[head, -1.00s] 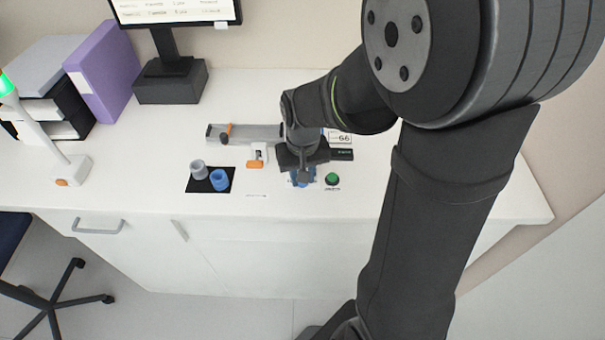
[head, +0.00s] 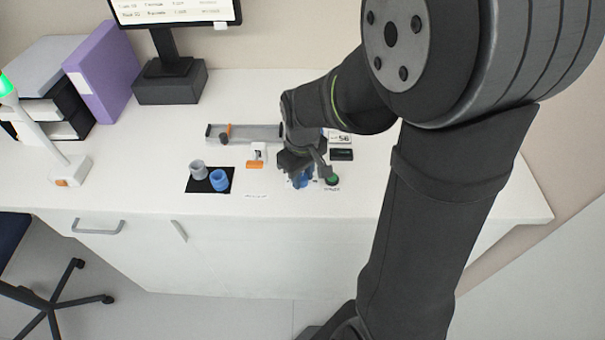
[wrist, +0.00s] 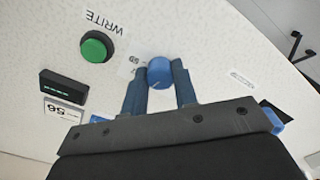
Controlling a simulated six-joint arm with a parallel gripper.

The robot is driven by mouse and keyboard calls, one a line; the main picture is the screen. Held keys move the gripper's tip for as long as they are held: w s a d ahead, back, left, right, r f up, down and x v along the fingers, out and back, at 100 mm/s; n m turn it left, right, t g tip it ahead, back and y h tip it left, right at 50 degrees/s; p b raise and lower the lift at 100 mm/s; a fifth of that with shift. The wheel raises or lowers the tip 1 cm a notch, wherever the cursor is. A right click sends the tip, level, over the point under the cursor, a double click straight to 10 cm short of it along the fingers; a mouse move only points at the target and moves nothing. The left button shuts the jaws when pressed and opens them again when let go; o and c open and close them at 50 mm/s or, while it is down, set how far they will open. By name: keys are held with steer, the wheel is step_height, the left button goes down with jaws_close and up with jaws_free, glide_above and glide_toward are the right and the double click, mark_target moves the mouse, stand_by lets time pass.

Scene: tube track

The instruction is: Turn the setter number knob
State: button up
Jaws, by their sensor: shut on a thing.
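The blue setter knob (wrist: 159,72) is round with a pointer line and sits on the white bench top. Small printed marks show beside it. My gripper (wrist: 160,80) is shut on the knob from above, with a finger on each side. In the head view my gripper (head: 303,170) is turned at a slant over the knob (head: 300,180), which is mostly hidden beneath it.
A green WRITE button (wrist: 97,46) is close beside the knob. A black display (wrist: 64,86) and a card reading 56 (head: 340,138) stand behind. A grey track (head: 255,131), an orange-and-white device (head: 255,157) and a black mat with grey and blue cups (head: 219,180) lie to the left.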

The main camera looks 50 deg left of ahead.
mark_target(303, 177)
steer(key=o, duration=1)
step_height(303, 177, up, 18)
steer(key=shift+f, duration=0.25)
stand_by(0.3)
step_height(303, 177, down, 18)
steer(key=shift+r, duration=0.25)
stand_by(0.3)
